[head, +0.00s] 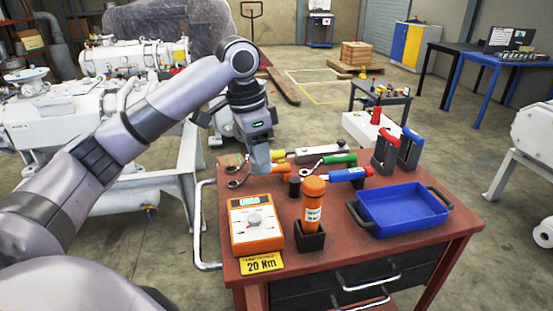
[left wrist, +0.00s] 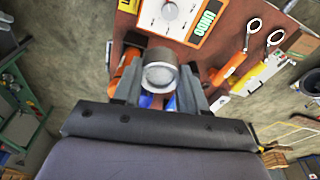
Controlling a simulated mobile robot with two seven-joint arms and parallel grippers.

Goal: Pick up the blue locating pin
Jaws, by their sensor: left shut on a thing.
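My left gripper (head: 262,168) points down over the back left of the red workbench. In the left wrist view, the left gripper (left wrist: 158,90) is shut on a grey metal cylinder (left wrist: 160,76), whose round end faces the camera. A little blue shows just below the cylinder; I cannot tell whether it belongs to the cylinder, so I cannot confirm this is the blue locating pin. In the head view the held cylinder (head: 260,157) looks grey and upright, close above the bench. My right gripper is not in view.
The bench holds an orange tester (head: 255,228), an orange bottle (head: 313,203) in a black holder, a blue tray (head: 437,207), a blue-handled tool (head: 348,174), a green-handled tool (head: 340,158), and red (head: 386,143) and blue (head: 411,143) handled items. White machinery (head: 60,125) stands at left.

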